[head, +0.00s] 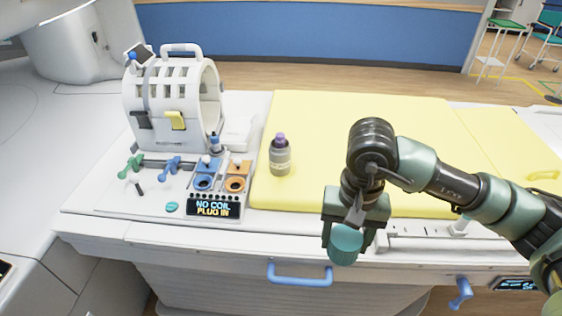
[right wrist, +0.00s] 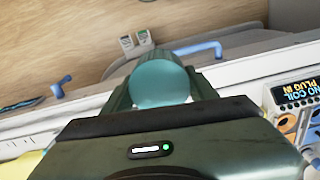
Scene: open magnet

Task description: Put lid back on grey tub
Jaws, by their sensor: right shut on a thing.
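My right gripper (head: 348,246) hangs over the near edge of the white bench, at the right of the middle in the head view. It is shut on a round teal lid (head: 346,238), which also shows between the fingers in the right wrist view (right wrist: 160,82). The lid is clear of the bench top. I cannot make out an open grey tub. A grey bottle (head: 280,160) with a purple cap and a label stands upright on the yellow mat's left part, behind and left of the gripper. My left gripper is not in view.
A white ring-shaped coil (head: 172,100) stands at the back left. In front are green and blue handles, sockets and a display (head: 214,207) reading "NO COIL PLUG IN". The yellow mat (head: 370,110) is mostly clear. Blue handles (head: 300,280) line the front.

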